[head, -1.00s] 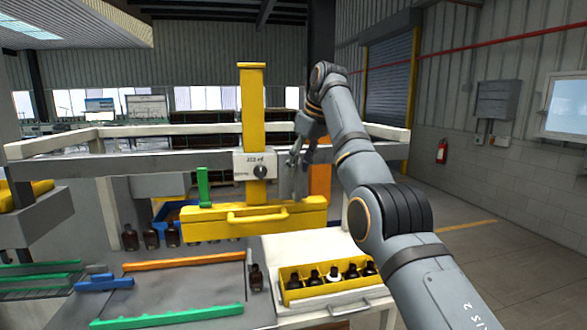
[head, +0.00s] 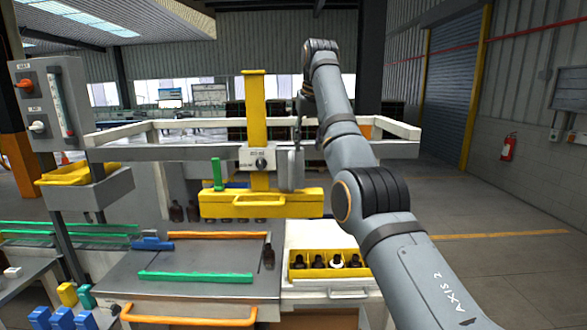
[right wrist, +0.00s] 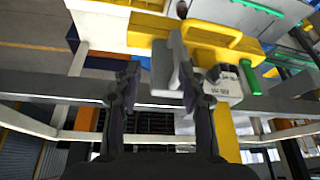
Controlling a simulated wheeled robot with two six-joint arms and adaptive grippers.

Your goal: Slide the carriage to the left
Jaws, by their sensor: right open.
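The carriage is a yellow post (head: 257,110) with a white labelled block (head: 257,159) and black knob on a grey rail (head: 190,152). A yellow box with a front handle (head: 262,203) hangs below it. A grey upright tab (head: 291,170) stands right of the block. In the right wrist view, the tab (right wrist: 181,75) lies beside the right-hand finger of my right gripper (right wrist: 158,90), whose fingers are spread. I cannot tell whether they touch. In the head view my right arm hides most of this gripper. My left gripper is out of view.
A yellow crate (head: 327,270) with several amber bottles stands below right. A grey worktop (head: 198,261) carries orange and green strips and a blue block (head: 152,243). A control panel (head: 47,105) stands at left. The rail runs clear to the carriage's left.

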